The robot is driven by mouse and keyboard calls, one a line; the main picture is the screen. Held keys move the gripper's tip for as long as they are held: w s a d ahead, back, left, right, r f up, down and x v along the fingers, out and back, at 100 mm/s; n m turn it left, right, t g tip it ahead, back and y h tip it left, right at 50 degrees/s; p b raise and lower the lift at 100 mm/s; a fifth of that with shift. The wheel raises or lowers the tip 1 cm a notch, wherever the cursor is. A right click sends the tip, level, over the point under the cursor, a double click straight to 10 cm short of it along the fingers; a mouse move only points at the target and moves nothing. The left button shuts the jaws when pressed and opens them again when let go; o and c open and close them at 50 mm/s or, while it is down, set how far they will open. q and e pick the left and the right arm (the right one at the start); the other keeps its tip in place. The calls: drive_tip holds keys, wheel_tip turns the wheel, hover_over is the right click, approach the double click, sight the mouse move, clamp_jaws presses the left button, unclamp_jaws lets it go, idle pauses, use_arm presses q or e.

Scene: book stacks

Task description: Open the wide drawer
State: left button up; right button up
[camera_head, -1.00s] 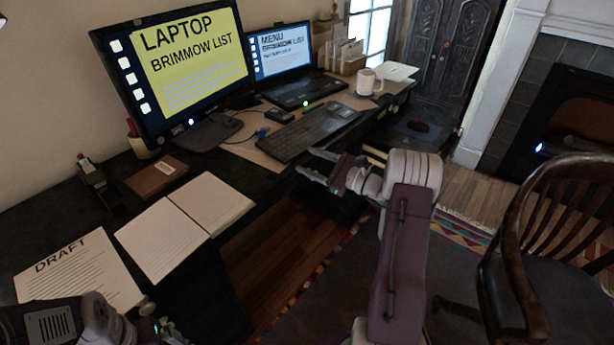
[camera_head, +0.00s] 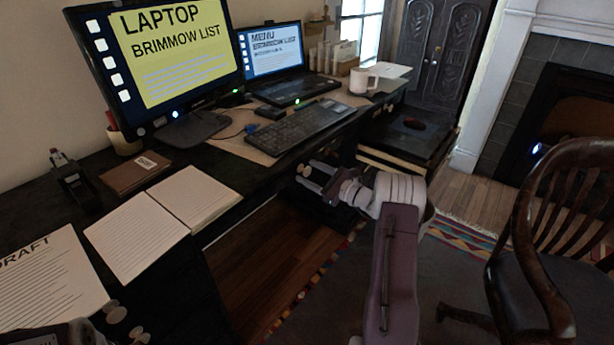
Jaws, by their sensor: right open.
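The dark desk (camera_head: 262,178) has a front edge running from lower left to upper right. A pale strip (camera_head: 240,221) shows under this edge left of my right gripper; I cannot tell whether it belongs to the wide drawer. My right gripper (camera_head: 304,176) is open, its fingers pointing left at the desk front below the keyboard. I see nothing between the fingers, and cannot tell whether they touch the desk. The gripper and wrist hide part of the front there. Only part of my left arm shows at the bottom left; its fingertips are not visible.
Pale edges (camera_head: 390,161) show below the lower dark surface at the right, where a mouse (camera_head: 413,123) lies. A keyboard (camera_head: 299,127), laptop (camera_head: 278,65), mug (camera_head: 363,81) and open notebook (camera_head: 137,236) are on the desk. A wooden chair (camera_head: 538,260) stands at the right.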

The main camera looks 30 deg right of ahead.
drive_tip(key=shift+w+a, duration=0.25)
drive_tip(key=shift+w, duration=0.45)
clamp_jaws()
idle(0.9)
